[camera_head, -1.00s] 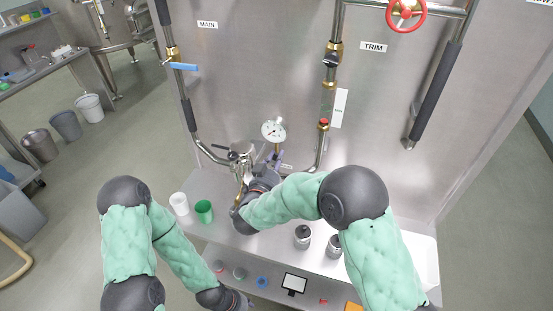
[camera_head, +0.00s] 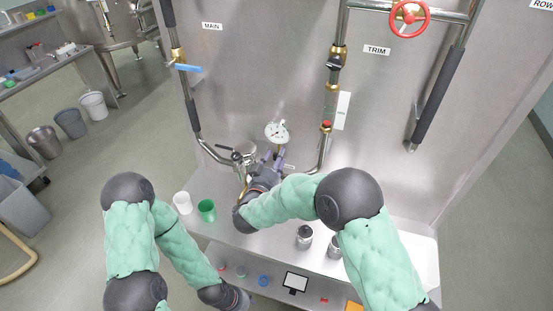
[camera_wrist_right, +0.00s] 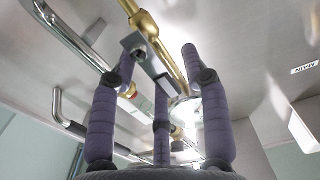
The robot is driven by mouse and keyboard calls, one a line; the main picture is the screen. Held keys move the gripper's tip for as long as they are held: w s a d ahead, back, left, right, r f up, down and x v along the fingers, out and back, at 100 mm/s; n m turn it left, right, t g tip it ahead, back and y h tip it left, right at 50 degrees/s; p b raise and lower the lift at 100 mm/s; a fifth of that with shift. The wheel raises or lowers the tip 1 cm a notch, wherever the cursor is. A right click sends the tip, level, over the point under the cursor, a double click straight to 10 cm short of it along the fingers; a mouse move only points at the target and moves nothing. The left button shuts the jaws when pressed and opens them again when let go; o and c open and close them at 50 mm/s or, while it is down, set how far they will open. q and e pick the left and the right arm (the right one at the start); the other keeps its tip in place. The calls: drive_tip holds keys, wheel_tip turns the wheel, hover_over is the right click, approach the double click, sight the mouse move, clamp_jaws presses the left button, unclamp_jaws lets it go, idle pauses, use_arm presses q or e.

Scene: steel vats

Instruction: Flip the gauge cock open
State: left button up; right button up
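The round white gauge (camera_head: 277,131) stands on a thin brass stem at the steel panel in the head view. The brass pipe (camera_wrist_right: 168,55) of the gauge cock runs close in front of the fingers in the right wrist view, with a small dark grey square-ended piece (camera_wrist_right: 133,43) beside it, perhaps its lever. My right gripper (camera_head: 274,160) is just below the gauge; its purple fingers (camera_wrist_right: 158,65) are spread around the brass fitting. I cannot tell whether any finger touches it. My left gripper (camera_head: 243,302) is low at the bottom edge, its fingers mostly out of sight.
White (camera_head: 182,203) and green (camera_head: 207,210) cups stand on the shelf. A blue-handled valve (camera_head: 188,68) and a red wheel (camera_head: 408,15) are higher up on pipes.

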drive_tip(key=shift+s, duration=0.15)
drive_tip(key=v, duration=1.1)
drive_tip(key=shift+s, duration=0.35)
drive_tip(key=shift+a, duration=0.15)
